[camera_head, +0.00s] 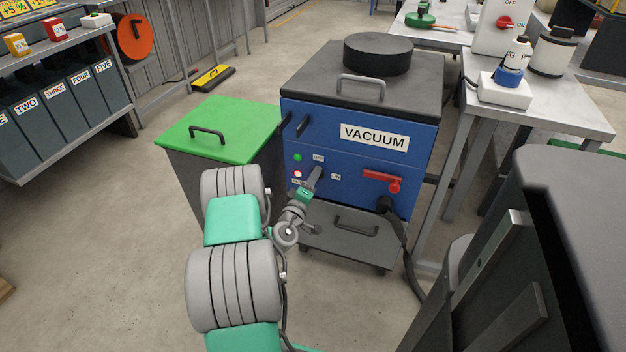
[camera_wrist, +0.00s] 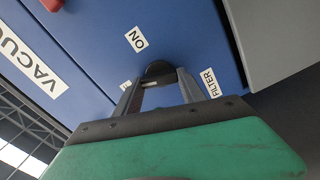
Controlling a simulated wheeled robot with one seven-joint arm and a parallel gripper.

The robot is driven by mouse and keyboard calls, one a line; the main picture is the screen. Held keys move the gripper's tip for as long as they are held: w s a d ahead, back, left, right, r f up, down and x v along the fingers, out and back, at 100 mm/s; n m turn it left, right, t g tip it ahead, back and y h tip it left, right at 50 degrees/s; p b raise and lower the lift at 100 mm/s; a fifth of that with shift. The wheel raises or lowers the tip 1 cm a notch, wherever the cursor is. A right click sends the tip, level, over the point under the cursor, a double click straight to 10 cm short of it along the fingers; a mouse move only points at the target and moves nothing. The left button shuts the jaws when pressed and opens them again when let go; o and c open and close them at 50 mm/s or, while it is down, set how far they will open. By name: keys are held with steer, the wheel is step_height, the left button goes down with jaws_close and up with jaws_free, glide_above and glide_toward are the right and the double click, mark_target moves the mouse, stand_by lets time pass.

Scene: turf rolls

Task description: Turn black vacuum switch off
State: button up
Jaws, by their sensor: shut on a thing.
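The blue vacuum cabinet (camera_head: 362,168) stands in the middle of the head view, with a white VACUUM label. My gripper (camera_head: 316,178) is at its front panel, between the small OFF and ON labels. In the wrist view, my gripper's two fingers (camera_wrist: 156,88) are shut on the black switch (camera_wrist: 158,69), one on each side. An ON label (camera_wrist: 137,39) and a FILTER label (camera_wrist: 210,85) lie around the switch. My gripper mostly hides the switch in the head view, so its exact setting is unclear.
A green lamp (camera_head: 297,157) and a glowing pinkish-red lamp (camera_head: 297,174) are left of the switch. A red handle (camera_head: 381,181) and a black hose (camera_head: 402,238) are to its right. A green-lidded bin (camera_head: 222,125) stands close on the left, a work table (camera_head: 560,116) on the right.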

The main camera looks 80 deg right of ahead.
steer(key=shift+f+n, duration=0.1)
steer(key=shift+n, duration=1.8)
steer(key=o, duration=1.4)
steer(key=shift+c, duration=0.2)
steer(key=a, duration=0.7)
steer(key=shift+w+a+p, duration=0.4)
